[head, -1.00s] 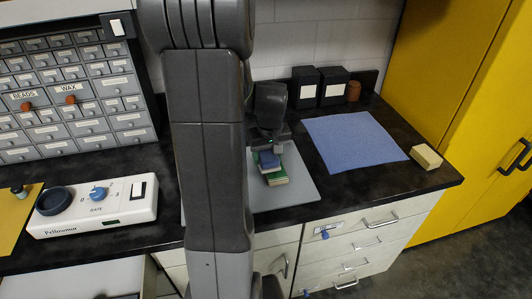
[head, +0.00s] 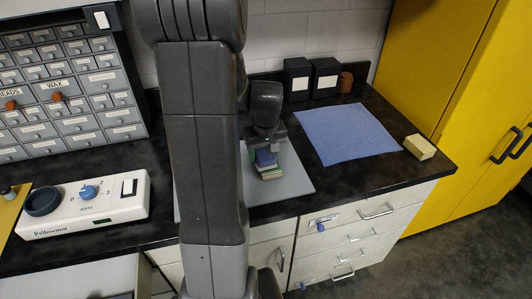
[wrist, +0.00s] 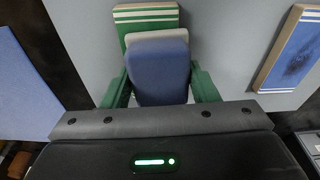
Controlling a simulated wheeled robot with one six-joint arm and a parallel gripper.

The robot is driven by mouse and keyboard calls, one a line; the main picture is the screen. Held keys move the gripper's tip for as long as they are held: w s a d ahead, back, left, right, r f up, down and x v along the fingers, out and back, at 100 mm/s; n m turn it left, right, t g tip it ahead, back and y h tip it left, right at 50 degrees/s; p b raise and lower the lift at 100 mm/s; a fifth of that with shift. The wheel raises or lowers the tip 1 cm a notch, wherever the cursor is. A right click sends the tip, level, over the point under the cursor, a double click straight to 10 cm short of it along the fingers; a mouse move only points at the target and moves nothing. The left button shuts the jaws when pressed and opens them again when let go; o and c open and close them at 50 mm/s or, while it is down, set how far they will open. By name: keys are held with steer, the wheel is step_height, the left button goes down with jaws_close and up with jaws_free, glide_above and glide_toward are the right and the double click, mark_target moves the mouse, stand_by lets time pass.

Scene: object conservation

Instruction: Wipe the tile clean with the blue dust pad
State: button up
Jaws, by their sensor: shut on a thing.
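My gripper (wrist: 160,88) has green fingers and is shut on a blue pad (wrist: 160,72) with a pale layer at its far edge. In the head view the blue pad (head: 265,155) is small, below my dark gripper (head: 265,142). Beyond and beneath the pad is a green tile (wrist: 146,16) with white stripes; the pad covers much of it, and I cannot tell whether they touch. A second striped tile (wrist: 290,50) lies apart to the right in the wrist view, with tan edges and a dark blue smudge on its face. I cannot make it out in the head view.
The tiles lie on a grey board (head: 295,187) on the dark counter. A blue cloth (head: 347,134), cream block (head: 420,147), two black boxes (head: 298,80) and brown jar (head: 347,80) are nearby. A white dial device (head: 85,205) stands left. My arm blocks the middle.

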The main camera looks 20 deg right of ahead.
steer(key=shift+w+a, duration=0.1)
steer(key=shift+a, duration=0.3)
step_height(320, 180, up, 4)
steer(key=shift+f+p, duration=0.25)
steer(key=shift+p, duration=0.8)
steer(key=shift+a+r+p, duration=0.1)
steer(key=shift+r+p, duration=0.5)
steer(key=shift+r, duration=0.15)
steer(key=shift+r+p, duration=1.15)
steer(key=shift+r, duration=0.5)
steer(key=shift+a+f, duration=0.1)
